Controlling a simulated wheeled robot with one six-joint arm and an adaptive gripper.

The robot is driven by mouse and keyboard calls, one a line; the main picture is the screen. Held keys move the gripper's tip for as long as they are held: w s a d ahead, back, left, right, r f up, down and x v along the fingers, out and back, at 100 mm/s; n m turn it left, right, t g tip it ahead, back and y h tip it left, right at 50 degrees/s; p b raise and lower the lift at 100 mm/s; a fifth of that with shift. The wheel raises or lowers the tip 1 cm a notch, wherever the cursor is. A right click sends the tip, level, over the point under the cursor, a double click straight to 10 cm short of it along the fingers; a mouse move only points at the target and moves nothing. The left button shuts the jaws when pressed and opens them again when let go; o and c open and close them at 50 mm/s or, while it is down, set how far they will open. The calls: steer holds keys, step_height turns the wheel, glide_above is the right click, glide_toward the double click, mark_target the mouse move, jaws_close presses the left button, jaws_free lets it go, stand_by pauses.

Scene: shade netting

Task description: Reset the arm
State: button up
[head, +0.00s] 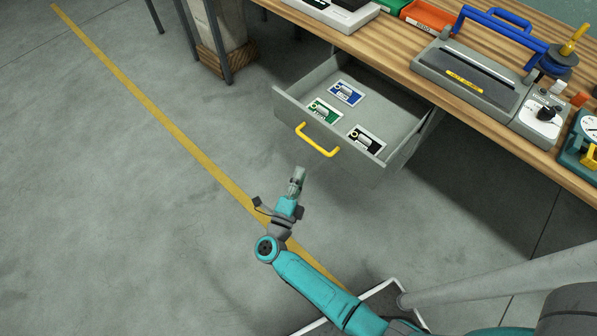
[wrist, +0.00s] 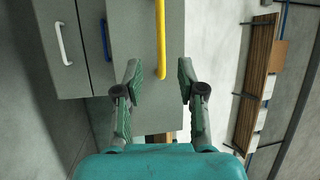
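My teal arm reaches up from the bottom right in the head view, with my gripper (head: 297,178) over the floor in front of the open drawer (head: 289,107). In the wrist view my gripper (wrist: 159,82) has its two fingers spread apart with nothing between them. The drawer's yellow handle (head: 317,140) is just beyond the fingertips and apart from them in the head view. The yellow handle also shows in the wrist view (wrist: 160,40), ahead of the gap between the fingers.
The drawer holds a blue card (head: 346,93), a green card (head: 325,110) and a black card (head: 366,141). Above it is a wooden bench (head: 480,117) with a grey device (head: 470,80) and other items. A wooden block (head: 223,62) stands among table legs. Floor to the left is clear.

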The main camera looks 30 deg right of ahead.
steer(key=s+r+n+y, duration=0.5)
steer(key=s+n, duration=0.4)
steer(key=s, duration=0.3)
steer(key=s+a+r+n+y, duration=0.1)
steer(key=s+r+n+y, duration=0.3)
steer(key=s, duration=0.8)
steer(key=s+r+n+t+y, duration=0.1)
steer(key=s+r+n+y, duration=0.4)
steer(key=s+n, duration=0.7)
step_height(320, 180, up, 2)
steer(key=shift+a+r+n+y, duration=0.2)
steer(key=shift+n+y, duration=0.1)
steer(key=shift+n, duration=0.5)
